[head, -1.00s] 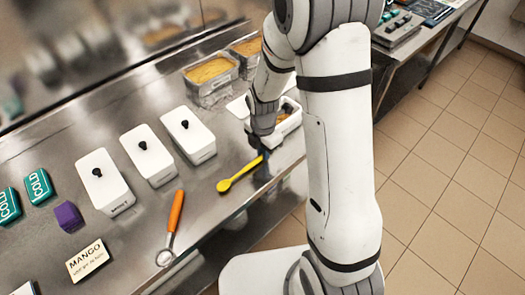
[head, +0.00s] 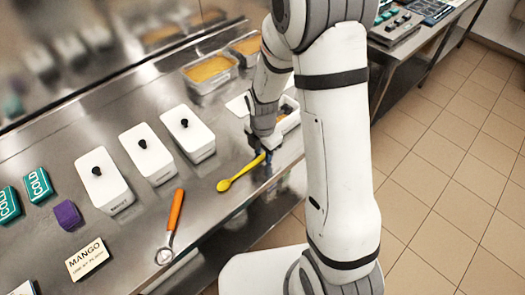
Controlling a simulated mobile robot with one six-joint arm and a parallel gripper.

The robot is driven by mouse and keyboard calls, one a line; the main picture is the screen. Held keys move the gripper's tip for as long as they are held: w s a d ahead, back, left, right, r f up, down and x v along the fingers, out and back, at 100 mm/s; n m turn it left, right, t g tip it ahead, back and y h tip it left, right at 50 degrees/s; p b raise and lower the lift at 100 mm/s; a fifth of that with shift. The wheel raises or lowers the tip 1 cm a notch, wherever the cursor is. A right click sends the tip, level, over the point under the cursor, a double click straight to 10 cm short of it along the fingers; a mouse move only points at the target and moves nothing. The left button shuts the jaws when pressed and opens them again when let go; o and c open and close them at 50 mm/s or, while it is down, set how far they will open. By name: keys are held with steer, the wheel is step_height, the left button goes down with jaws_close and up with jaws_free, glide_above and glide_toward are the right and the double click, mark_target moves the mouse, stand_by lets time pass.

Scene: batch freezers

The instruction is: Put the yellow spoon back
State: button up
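The yellow spoon (head: 240,174) has its bowl to the left and its handle rising toward the right, near the front edge of the steel counter. My gripper (head: 266,157) points down at the handle end of the spoon, its dark fingertips at the handle. The fingers are small and partly hidden by my wrist, so I cannot tell whether they are shut on the handle. I cannot tell whether the spoon lies on the counter or is slightly above it.
An orange-handled scoop (head: 175,211) lies to the left. Several white lidded tubs (head: 188,136) stand behind. A white container (head: 287,110) sits just behind my gripper. Metal pans of yellow contents (head: 209,70) are at the back. A MANGO card (head: 87,259) and purple block (head: 67,214) are left.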

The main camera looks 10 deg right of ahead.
step_height(320, 180, up, 11)
steer(key=s+d+r+m+t, duration=0.1)
steer(key=s+d+r+m, duration=0.2)
steer(key=m, duration=0.9)
steer(key=s+d+r+m+t, duration=0.2)
steer(key=s+d+r+m, duration=0.1)
steer(key=s+r+m, duration=0.6)
steer(key=s+m, duration=0.3)
steer(key=s, duration=0.1)
steer(key=shift+s+d+m+b, duration=0.25)
steer(key=shift+m+b, duration=0.1)
steer(key=shift+m, duration=0.05)
